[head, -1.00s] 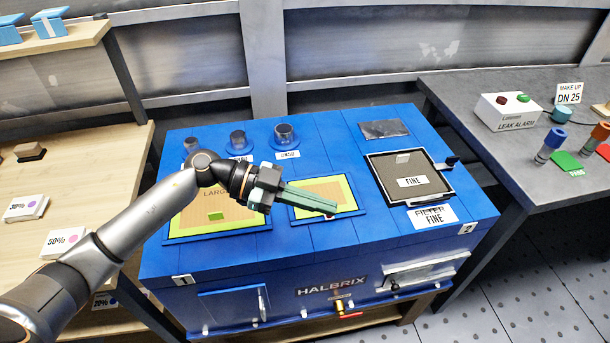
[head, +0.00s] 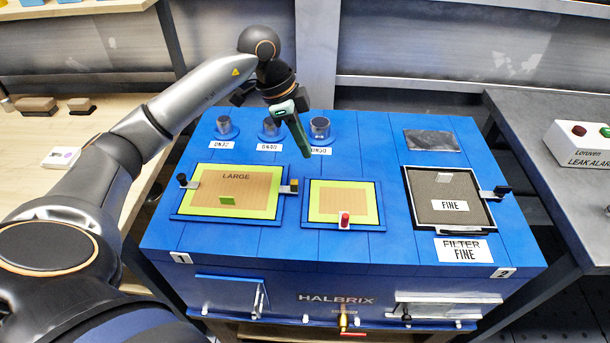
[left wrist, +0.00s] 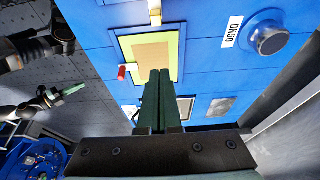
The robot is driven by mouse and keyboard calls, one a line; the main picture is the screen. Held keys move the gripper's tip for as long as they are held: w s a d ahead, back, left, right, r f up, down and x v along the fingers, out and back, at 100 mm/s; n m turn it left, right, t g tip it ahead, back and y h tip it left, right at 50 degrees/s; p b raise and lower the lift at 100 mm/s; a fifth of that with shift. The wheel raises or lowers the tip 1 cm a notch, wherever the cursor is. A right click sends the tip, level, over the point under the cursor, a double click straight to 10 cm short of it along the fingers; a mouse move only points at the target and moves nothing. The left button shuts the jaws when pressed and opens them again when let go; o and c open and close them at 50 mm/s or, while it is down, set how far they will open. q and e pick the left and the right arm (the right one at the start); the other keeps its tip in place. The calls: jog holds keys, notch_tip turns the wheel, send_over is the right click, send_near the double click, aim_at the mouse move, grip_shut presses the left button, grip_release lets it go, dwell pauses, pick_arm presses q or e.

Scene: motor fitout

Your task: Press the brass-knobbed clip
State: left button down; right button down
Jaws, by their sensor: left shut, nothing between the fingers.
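The brass-knobbed clip (head: 290,187) sits on the blue cabinet top, at the right edge of the LARGE panel (head: 237,177). A brass-coloured knob, probably the same clip, shows at the top of the left wrist view (left wrist: 155,18). My left gripper (head: 306,155) is shut and empty, its green fingers pointing down, above and behind the clip and apart from it. The shut fingers also show in the left wrist view (left wrist: 160,72). My right gripper, out of the head view, appears small at the left of the left wrist view (left wrist: 75,89); its opening is unclear.
A black-knobbed clip (head: 183,181) is left of the LARGE panel. A red-knobbed clip (head: 344,221) is on the smaller panel's front edge. A black clip (head: 501,191) is beside the FINE filter (head: 449,180). Several round ports, including DN50 (head: 320,128), stand behind.

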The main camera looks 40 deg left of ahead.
aim_at(286, 189)
pick_arm(q)
jog(key=x, duration=0.9)
jog(key=shift+d+f+b, duration=0.1)
jog(key=shift+b, duration=0.2)
jog(key=shift+s+a+f, duration=0.2)
jog(key=shift+s+a, duration=0.15)
jog(key=shift+a, duration=0.2)
jog(key=shift+s+a+f, duration=0.2)
jog(key=shift+s+a, duration=0.1)
jog(key=shift+a, duration=0.3)
jog(key=shift+s+a, duration=0.3)
jog(key=shift+a, duration=0.15)
pick_arm(e)
jog(key=shift+w, duration=0.25)
jog(key=shift+s, duration=0.1)
pick_arm(q)
jog(key=shift+s+a+p, duration=0.3)
jog(key=shift+s+a, duration=0.15)
jog(key=shift+a, duration=0.3)
jog(key=shift+s+a+p, duration=0.25)
jog(key=shift+s+a, duration=0.2)
jog(key=shift+a, duration=0.3)
pick_arm(e)
jog(key=shift+s+d, duration=0.25)
jog(key=shift+s, duration=0.1)
jog(key=shift+d, duration=0.1)
